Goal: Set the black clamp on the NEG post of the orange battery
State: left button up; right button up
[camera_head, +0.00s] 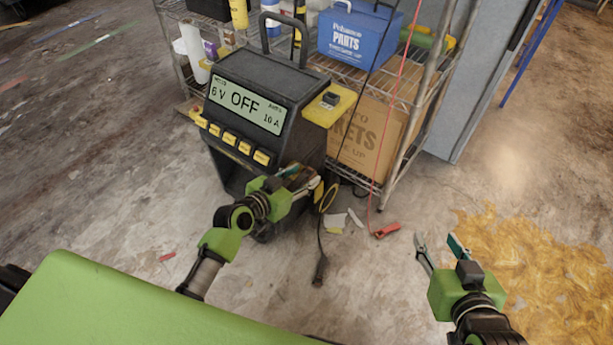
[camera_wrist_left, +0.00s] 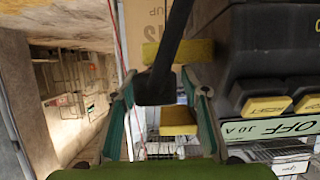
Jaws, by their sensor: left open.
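My left gripper (camera_head: 302,178) is open beside the lower right side of the black charger (camera_head: 265,80). In the left wrist view, a dark bar with a blocky end (camera_wrist_left: 155,88) lies between its open fingers (camera_wrist_left: 165,105); I cannot tell whether it is the black clamp or whether the fingers touch it. In the head view a black piece (camera_head: 320,268) on a dark cable is low near the floor; its identity is unclear. A red clamp (camera_head: 387,230) lies on the floor at the end of a red cable. My right gripper (camera_head: 440,248) is open and empty. I see no orange battery or NEG post.
The charger's display (camera_head: 246,104) reads 6 V, OFF, 10 A. A yellow bracket (camera_head: 342,98) juts from its side. A wire shelf (camera_head: 400,175) with a blue parts box (camera_head: 357,35) and a carton (camera_head: 365,130) stands behind. A yellowish stain (camera_head: 530,260) marks the open floor at right.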

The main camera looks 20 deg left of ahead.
pick_arm(q)
jog(key=shift+w, duration=0.1)
grip_shut()
dwell(0.3)
